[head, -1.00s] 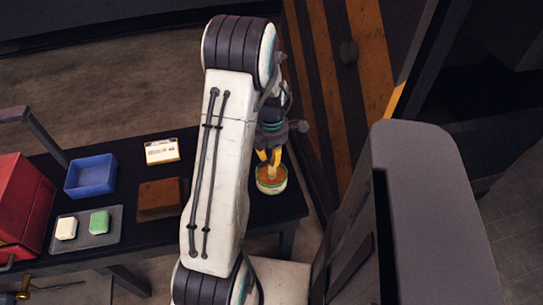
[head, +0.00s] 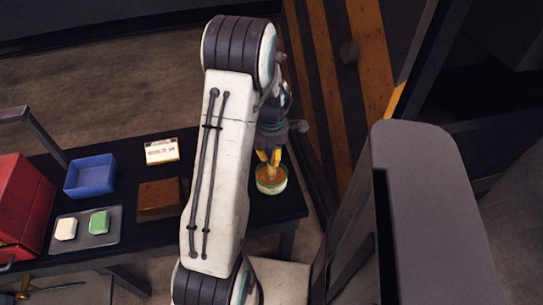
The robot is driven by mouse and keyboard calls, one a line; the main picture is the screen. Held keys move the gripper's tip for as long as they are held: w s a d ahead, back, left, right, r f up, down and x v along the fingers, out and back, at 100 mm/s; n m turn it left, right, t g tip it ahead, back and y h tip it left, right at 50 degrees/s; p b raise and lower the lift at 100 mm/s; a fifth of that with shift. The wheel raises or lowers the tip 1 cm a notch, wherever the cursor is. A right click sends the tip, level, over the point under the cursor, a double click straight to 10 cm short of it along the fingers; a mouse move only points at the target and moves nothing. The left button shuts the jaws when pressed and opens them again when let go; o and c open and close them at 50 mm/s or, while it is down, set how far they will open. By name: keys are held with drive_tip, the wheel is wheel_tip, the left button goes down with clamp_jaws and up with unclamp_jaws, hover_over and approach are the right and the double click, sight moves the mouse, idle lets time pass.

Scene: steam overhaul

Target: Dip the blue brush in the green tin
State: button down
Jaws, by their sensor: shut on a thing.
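A small round tin (head: 271,188) with a pale green and cream side stands on the dark table, near its right end. Its open top shows an orange-brown content. My gripper (head: 269,158), with yellow fingers, points down over the tin's mouth. It is shut on a thin thing that I take to be the blue brush. The brush is too small and too hidden between the fingers and the tin to make out, and I cannot tell how deep its tip is.
On the dark table (head: 127,178) to the left are a blue bin (head: 91,176), a white labelled box (head: 162,151), a brown block (head: 158,199), a grey tray (head: 102,240) with a white and a green block, and a red case (head: 20,205). A grey structure (head: 430,210) stands at right.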

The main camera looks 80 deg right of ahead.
drive_tip(key=shift+r+p, duration=2.35)
drive_tip(key=shift+r, duration=1.1)
drive_tip(key=shift+w, duration=0.15)
